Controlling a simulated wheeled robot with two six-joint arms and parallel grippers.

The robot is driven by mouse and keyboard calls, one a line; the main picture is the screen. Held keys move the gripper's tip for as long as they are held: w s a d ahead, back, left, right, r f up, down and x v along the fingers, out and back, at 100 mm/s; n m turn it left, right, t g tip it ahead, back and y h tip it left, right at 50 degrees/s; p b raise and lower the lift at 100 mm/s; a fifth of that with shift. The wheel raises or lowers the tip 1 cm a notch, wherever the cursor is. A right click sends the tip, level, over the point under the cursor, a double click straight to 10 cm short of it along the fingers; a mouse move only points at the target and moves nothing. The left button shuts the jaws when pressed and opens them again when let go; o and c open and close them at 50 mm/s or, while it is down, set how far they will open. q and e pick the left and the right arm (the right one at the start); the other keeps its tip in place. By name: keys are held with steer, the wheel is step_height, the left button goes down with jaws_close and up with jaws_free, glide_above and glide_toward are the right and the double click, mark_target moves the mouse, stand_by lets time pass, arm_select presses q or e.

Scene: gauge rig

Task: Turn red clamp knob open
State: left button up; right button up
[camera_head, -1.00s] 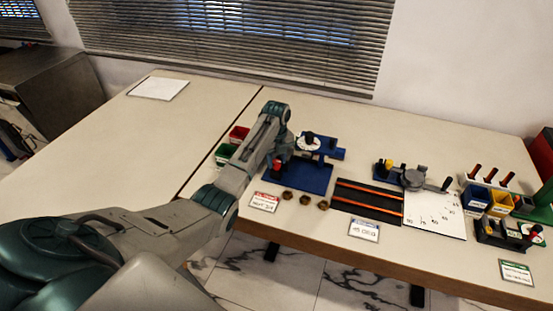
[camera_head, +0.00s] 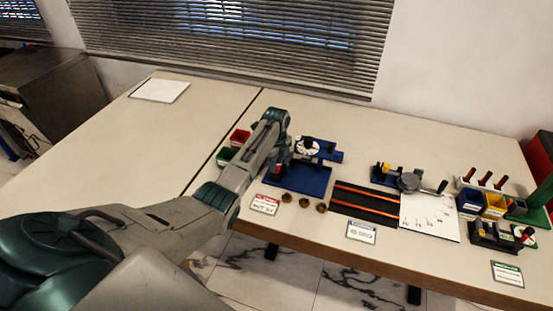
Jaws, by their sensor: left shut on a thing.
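The red clamp knob (camera_head: 277,164) shows only as a small red patch at the left part of the blue gauge fixture (camera_head: 312,182). My left gripper (camera_head: 275,168) comes down over it from the left and is shut on it; my own wrist hides most of the fingers and the knob. A white round dial (camera_head: 307,146) with a dark part on it stands at the back of the fixture. My right gripper is not in view.
Red (camera_head: 239,136) and green (camera_head: 226,155) bins stand left of my wrist. Three brown nuts (camera_head: 303,203) lie in front of the fixture, beside a red-edged label card (camera_head: 265,204). Right are a dark mat (camera_head: 366,201) with orange strips, an angle fixture (camera_head: 410,181) and more bins.

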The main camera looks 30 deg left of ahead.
arm_select(q)
steer(key=n+p, duration=0.1)
steer(key=n, duration=0.1)
steer(key=n+p, duration=0.1)
steer(key=shift+r+n, duration=0.2)
steer(key=shift+n, duration=0.2)
steer(key=n+p, duration=0.1)
steer(key=n, duration=0.2)
steer(key=shift+n+p, duration=0.3)
steer(key=shift+p, duration=0.1)
steer(key=n+p, duration=0.1)
steer(key=n, duration=0.3)
steer(key=shift+n+p, duration=0.3)
steer(key=shift+n, duration=0.1)
steer(key=shift+w+f+n, duration=0.1)
steer(key=shift+n, duration=0.2)
steer(key=o, duration=0.7)
step_height(320, 180, up, 11)
steer(key=shift+f+b, duration=0.1)
steer(key=shift+b, duration=0.9)
